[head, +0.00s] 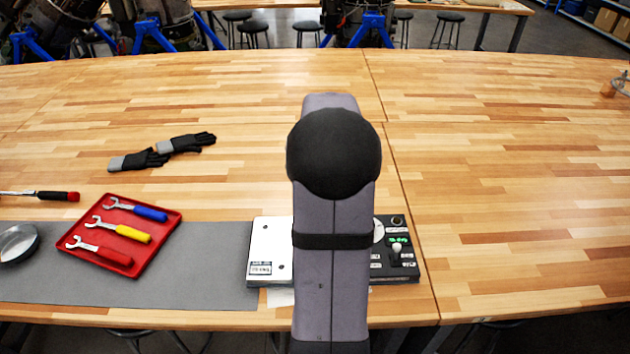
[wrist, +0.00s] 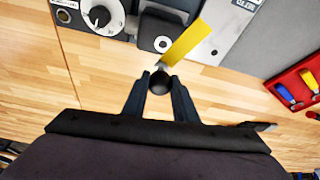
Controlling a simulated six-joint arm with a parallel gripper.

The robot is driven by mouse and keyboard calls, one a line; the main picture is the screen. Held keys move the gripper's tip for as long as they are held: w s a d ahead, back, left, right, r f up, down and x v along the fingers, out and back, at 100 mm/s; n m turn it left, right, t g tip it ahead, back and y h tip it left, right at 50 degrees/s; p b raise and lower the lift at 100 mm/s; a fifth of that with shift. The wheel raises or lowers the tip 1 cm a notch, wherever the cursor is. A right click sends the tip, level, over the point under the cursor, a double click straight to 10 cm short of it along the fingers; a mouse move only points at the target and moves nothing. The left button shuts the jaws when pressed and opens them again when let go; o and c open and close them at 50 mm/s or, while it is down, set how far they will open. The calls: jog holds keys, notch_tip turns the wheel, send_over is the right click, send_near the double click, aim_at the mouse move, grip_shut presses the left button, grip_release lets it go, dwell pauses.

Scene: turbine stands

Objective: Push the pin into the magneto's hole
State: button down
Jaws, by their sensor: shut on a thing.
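In the wrist view, my gripper (wrist: 159,88) is shut on the pin (wrist: 161,79), which shows a dark round end between the fingertips and a yellow tag (wrist: 183,45) slanting up and right. The magneto (wrist: 150,31) is a dark block beyond the fingertips at the top of the view. Its hole (wrist: 162,44) shows as a dark spot in a pale round spot, beside the tag's left edge. The pin appears apart from the hole, though its far end is hidden. In the head view my arm hides the gripper, pin and magneto.
The magneto sits between a white plate (head: 269,240) and a black control panel (head: 403,262) with a dial (wrist: 100,17). A red tray (head: 167,237) of wrenches lies on a grey mat (head: 205,275) at left, with gloves (head: 163,151) behind.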

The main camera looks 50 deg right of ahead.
jog(key=shift+f, duration=0.1)
jog(key=shift+f+b, duration=1.8)
jog(key=shift+f, duration=0.5)
jog(key=shift+f+b, duration=0.45)
jog(key=shift+f, duration=0.25)
jog(key=shift+f, duration=0.3)
jog(key=shift+f+b, duration=0.35)
jog(key=shift+b, duration=0.1)
dwell(0.3)
jog(key=shift+f, duration=0.35)
jog(key=shift+s+a+f, duration=0.1)
jog(key=shift+a+f, duration=0.05)
